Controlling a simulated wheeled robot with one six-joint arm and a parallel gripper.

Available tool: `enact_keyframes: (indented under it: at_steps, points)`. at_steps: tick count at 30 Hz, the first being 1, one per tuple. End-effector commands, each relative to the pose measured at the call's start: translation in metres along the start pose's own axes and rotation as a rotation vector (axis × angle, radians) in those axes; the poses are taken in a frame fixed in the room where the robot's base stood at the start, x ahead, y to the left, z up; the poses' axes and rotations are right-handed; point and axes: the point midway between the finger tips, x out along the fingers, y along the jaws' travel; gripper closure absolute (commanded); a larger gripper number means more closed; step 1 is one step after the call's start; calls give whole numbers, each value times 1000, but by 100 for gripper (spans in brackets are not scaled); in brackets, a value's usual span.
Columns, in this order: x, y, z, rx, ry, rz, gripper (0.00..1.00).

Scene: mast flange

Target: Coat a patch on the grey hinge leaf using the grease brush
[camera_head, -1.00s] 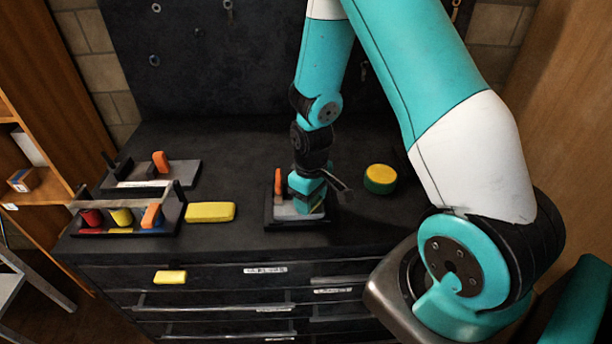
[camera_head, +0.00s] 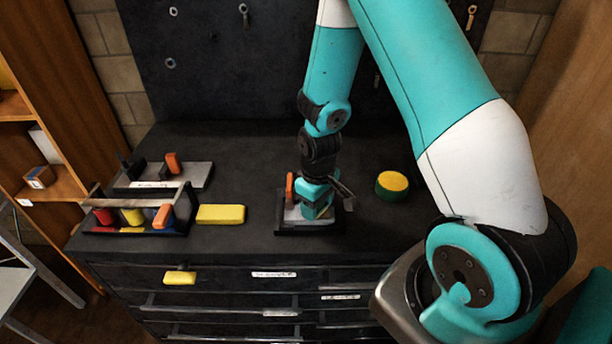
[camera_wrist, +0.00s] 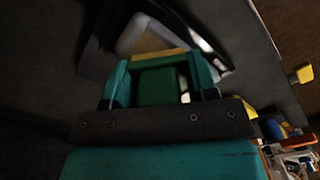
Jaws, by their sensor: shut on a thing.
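My gripper (camera_head: 317,207) is over the black-edged fixture (camera_head: 283,230) in the middle of the bench. It is shut on a green block with a yellow edge (camera_wrist: 158,86), which looks like the grease brush, held between the teal fingers in the wrist view. A grey plate (camera_head: 295,215) lies in the fixture, with an orange piece upright at its left. It looks like the grey hinge leaf. In the wrist view a pale plate (camera_wrist: 140,34) shows just beyond the yellow edge. Whether the brush touches the plate is hidden.
A round green tub with a yellow top (camera_head: 392,184) stands to the right. A yellow block (camera_head: 221,214) lies left of the fixture. A rack of coloured pieces (camera_head: 150,229) and another grey plate (camera_head: 195,176) are further left. Bare bench lies behind the gripper.

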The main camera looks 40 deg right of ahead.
Motion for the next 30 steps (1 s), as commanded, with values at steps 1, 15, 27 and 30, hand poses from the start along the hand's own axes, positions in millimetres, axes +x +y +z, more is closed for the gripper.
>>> enact_keyframes:
  at_steps: [1, 15, 27, 30]
  points:
    - [-1, -2, -1, 0, 0, 0, 73]
    - [-48, -8, -3, 2, -1, 0, 73]
    - [-82, -10, -4, -3, 0, 0, 73]
    - [-83, -10, -4, -4, 0, 0, 73]
